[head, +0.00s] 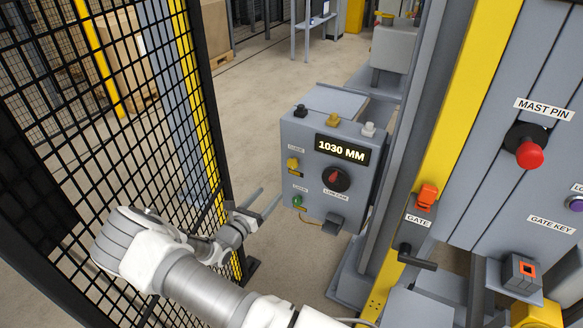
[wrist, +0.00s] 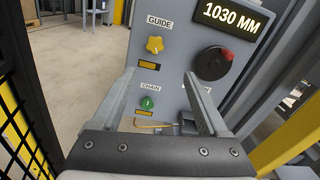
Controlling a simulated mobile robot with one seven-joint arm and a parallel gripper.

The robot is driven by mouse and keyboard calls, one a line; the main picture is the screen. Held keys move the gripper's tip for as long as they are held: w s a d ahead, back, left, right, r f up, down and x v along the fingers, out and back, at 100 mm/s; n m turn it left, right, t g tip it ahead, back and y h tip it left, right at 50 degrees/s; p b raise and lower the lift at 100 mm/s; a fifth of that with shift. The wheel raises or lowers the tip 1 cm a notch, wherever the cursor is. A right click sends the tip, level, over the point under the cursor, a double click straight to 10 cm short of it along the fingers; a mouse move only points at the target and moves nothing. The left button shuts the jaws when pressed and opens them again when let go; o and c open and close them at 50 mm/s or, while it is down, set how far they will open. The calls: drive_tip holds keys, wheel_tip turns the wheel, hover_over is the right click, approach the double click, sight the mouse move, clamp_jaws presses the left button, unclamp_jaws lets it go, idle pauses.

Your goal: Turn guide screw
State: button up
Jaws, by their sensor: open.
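The guide screw is a yellow knob (head: 293,163) under a small label on the left of the grey control box (head: 318,214). In the wrist view the yellow knob (wrist: 154,44) sits below the GUIDE label and above a yellow-and-black plate. My gripper (head: 264,198) is open and empty, left of the box and lower than the knob in the head view. In the wrist view its two fingers (wrist: 160,76) are spread wide, and the knob shows beyond and just above the tips. I see no contact with the knob.
A green knob (wrist: 147,103) marked CHAIN is below the guide knob. A red-and-black dial (head: 336,178) and a 1030 MM display (head: 342,149) are to its right. Black mesh fencing (head: 150,110) stands close on the left. A grey-and-yellow mast stands right of the box.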

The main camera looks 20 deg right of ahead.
drive_tip(key=b, duration=0.1)
approach(291, 166)
drive_tip(key=shift+n+t, duration=0.3)
drive_tip(key=shift+n, duration=0.1)
drive_tip(key=x, duration=1)
drive_tip(key=shift+s+d+f, duration=0.1)
drive_tip(key=shift+d, duration=0.15)
clamp_jaws()
